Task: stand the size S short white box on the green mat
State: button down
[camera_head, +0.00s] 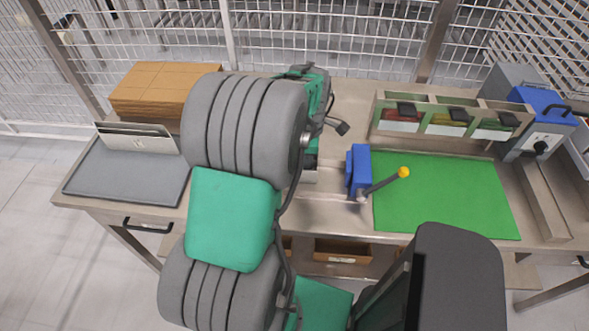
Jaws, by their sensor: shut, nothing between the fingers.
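A pale, flat box-like piece (140,142) stands upright at the back of a grey tray on the left of the bench. It has a small dark mark on its front, too small to read surely, so I cannot tell whether it is the size S short white box. The green mat (450,195) lies flat on the right of the bench and its visible surface is bare. My arm crosses the middle of the view and its far end is over the bench. My gripper's fingers are hidden behind the arm.
A grey tray (110,185) lies at the left, with brown cardboard (160,82) behind it. A blue block (358,168) and a yellow-knobbed lever (385,183) stand at the mat's left edge. A bin rack (445,128) is behind the mat; a blue-grey machine (540,125) stands right.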

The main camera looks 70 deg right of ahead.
jog(key=shift+s+d, duration=0.2)
jog(key=shift+s, duration=0.6)
jog(key=shift+s+d, duration=0.15)
jog(key=shift+s, duration=0.6)
jog(key=shift+w+a, duration=0.15)
jog(key=shift+w, duration=0.55)
jog(key=shift+r, duration=0.1)
notch_tip(320, 180, up, 10)
jog(key=p, duration=0.6)
jog(key=shift+p, duration=0.35)
